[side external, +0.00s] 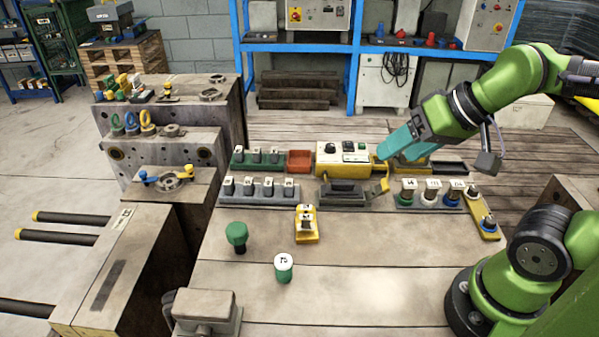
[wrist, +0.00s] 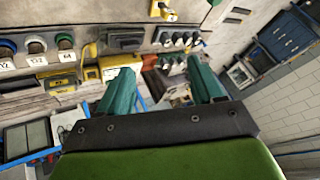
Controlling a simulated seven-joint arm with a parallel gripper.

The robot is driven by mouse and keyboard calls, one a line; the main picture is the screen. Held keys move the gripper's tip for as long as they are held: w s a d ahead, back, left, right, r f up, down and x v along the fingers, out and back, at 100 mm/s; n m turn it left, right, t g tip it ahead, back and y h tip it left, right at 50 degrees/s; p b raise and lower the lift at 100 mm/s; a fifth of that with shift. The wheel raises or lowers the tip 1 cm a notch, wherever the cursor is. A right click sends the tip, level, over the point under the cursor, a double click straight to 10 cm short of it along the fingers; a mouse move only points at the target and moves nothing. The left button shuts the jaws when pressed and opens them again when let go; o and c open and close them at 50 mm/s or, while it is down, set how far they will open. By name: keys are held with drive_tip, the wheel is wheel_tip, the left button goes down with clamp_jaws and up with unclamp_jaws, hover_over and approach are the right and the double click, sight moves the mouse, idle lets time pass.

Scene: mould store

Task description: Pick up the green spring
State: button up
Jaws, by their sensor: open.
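No green coil is clear enough to name for certain as the green spring. In the side external view, a green cylinder with a white labelled top (side external: 284,269) stands on the near bench, and a green mushroom-shaped piece (side external: 237,235) stands left of it. A small green ring (side external: 116,123) is on the steel block at the left, beside a blue and a yellow one. My gripper (side external: 398,153) is open and empty above the back right of the bench, well away from these. Its two teal fingers are spread apart in the wrist view (wrist: 158,67).
A yellow-framed control box (side external: 343,155) and a red tray (side external: 299,161) stand at the back of the bench (side external: 375,275). A rack with labelled plugs (side external: 430,198) is at the right. A yellow block (side external: 307,225) stands mid-bench. The front right of the bench is clear.

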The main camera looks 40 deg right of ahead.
drive_tip(key=n+g+h, duration=0.2)
drive_tip(key=n+g, duration=0.3)
drive_tip(key=g, duration=0.2)
hover_over(284, 261)
wheel_tip(284, 261, down, 7)
drive_tip(key=f, duration=1)
drive_tip(key=shift+s+d+f, duration=0.15)
drive_tip(key=shift+s, duration=0.05)
drive_tip(key=shift+w+f, duration=0.15)
drive_tip(key=shift+f, duration=3)
drive_tip(key=c, duration=1.2)
